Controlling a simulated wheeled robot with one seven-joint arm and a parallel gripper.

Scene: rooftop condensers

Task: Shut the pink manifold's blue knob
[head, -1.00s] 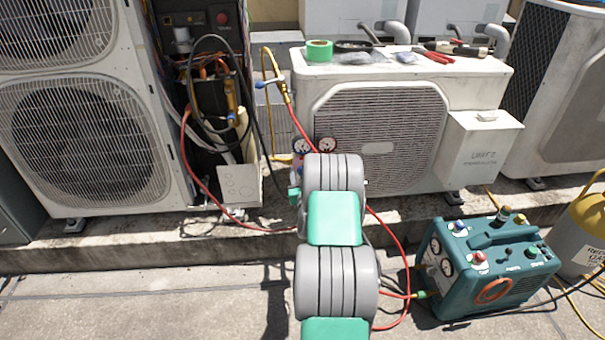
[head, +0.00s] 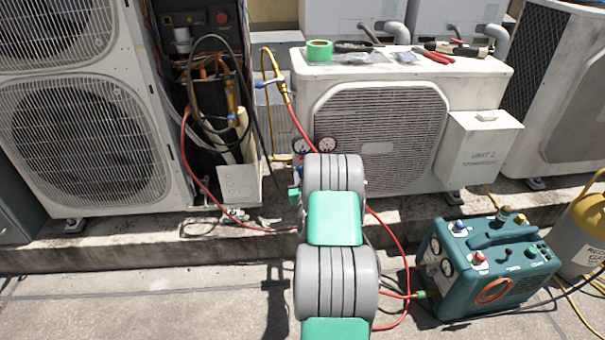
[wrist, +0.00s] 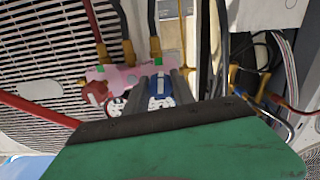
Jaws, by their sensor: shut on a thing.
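The pink manifold (wrist: 122,74) shows in the wrist view in front of the condenser grille, with brass fittings and hoses on it. Its blue knob (wrist: 160,93) sits between the two dark fingers of my gripper (wrist: 161,88), which is shut on it. The red knob (wrist: 96,93) is to the left of the fingers, apart from them. In the head view my arm hides the gripper, the knobs and most of the manifold. Two round gauges (head: 315,146) show just above my arm there.
Red hoses (head: 402,250) run from behind my arm to the ground and left. A teal recovery machine (head: 490,265) stands at the right. A white condenser (head: 470,82) with tape and tools on top is behind. An opened unit (head: 225,110) with loose hoses stands left.

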